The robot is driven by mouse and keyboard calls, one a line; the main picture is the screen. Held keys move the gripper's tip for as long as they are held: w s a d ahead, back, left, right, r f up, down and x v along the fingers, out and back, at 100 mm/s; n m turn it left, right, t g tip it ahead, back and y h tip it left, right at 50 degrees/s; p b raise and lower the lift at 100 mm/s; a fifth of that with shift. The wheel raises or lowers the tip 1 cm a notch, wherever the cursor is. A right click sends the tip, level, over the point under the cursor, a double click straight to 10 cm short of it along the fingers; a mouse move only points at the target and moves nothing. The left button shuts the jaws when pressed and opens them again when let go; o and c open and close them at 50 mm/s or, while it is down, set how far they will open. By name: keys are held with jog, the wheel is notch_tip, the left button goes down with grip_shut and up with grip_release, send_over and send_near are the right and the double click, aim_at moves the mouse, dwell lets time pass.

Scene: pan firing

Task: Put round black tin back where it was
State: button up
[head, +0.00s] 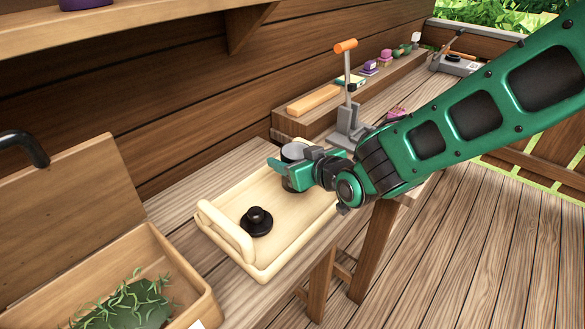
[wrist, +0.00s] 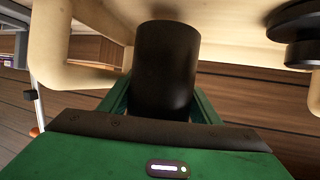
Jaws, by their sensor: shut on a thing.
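My green gripper (head: 290,172) is over the far end of the cream tray (head: 285,225) in the head view. In the wrist view my gripper (wrist: 160,100) is shut on a dark cylinder, the round black tin (wrist: 167,65), with a finger on each side. The tin's end is at or very close to the tray surface; I cannot tell if it touches. In the head view the tin (head: 293,151) shows only partly, with a greyish top above the fingers.
A black knobbed disc (head: 257,221) sits on the tray's near half. An open wooden box (head: 150,280) with green sprigs stands at front left. A grey lever press (head: 348,110) stands behind my gripper, beside a raised shelf (head: 310,118) with several small items.

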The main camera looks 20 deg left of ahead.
jog(key=shift+f, duration=1.55)
jog(key=shift+f, duration=0.1)
jog(key=o, duration=1.1)
jog(key=shift+o, duration=0.2)
jog(key=shift+s+d, duration=0.1)
jog(key=v, duration=1.1)
jog(key=shift+s+d+r, duration=0.2)
jog(key=shift+d+r, duration=0.05)
jog(key=shift+r, duration=0.1)
